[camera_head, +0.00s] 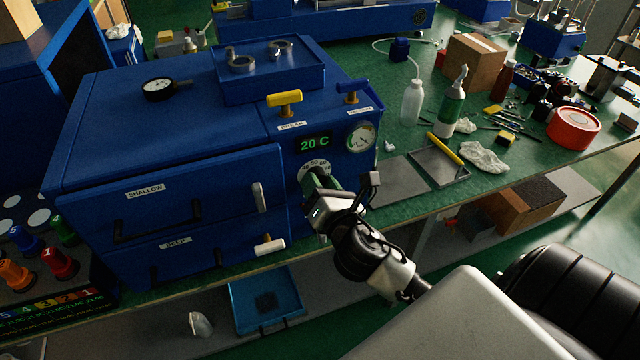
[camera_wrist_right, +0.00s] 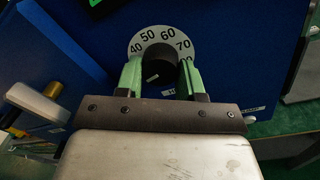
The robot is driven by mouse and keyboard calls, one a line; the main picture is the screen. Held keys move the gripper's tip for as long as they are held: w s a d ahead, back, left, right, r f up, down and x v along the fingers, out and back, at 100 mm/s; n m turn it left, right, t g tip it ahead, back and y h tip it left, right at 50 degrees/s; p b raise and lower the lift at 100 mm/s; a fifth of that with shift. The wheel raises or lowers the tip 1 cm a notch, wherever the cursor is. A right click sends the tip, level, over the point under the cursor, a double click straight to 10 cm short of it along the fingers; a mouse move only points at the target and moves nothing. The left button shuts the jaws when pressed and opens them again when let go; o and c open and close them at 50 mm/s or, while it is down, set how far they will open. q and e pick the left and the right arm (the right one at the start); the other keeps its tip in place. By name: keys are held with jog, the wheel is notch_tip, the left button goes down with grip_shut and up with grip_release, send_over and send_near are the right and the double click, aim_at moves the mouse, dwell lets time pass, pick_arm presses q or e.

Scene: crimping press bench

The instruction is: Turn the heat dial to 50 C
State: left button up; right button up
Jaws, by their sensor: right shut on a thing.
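The heat dial (camera_head: 314,168) is on the front of the blue press, below a green display (camera_head: 314,144) that reads 20 C. In the right wrist view the dial's pale scale ring (camera_wrist_right: 149,40) shows 40, 50, 60 and 70, with a dark knob (camera_wrist_right: 158,70) at its middle. My right gripper (camera_wrist_right: 160,78) has its green fingers on either side of the knob, shut on it. In the head view the gripper (camera_head: 318,182) hides the knob and the lower part of the ring. My left gripper is not in view.
The blue press (camera_head: 180,120) has drawers labelled SHALLOW and DEEP at left of the dial. A round gauge (camera_head: 361,137) sits right of the display, and a yellow-handled lever (camera_head: 284,99) is above. A grey tray (camera_head: 440,166) and bottles stand on the green bench at right.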

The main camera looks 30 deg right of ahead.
jog(key=m, duration=0.7)
jog(key=m+h+p, duration=0.1)
jog(key=m, duration=1.3)
jog(key=shift+a+r+h+p, duration=0.1)
jog(key=shift+r+h+p, duration=0.15)
jog(key=shift+h+p, duration=0.1)
jog(key=shift+m, duration=0.3)
jog(key=o, duration=0.9)
jog(key=shift+o, duration=0.2)
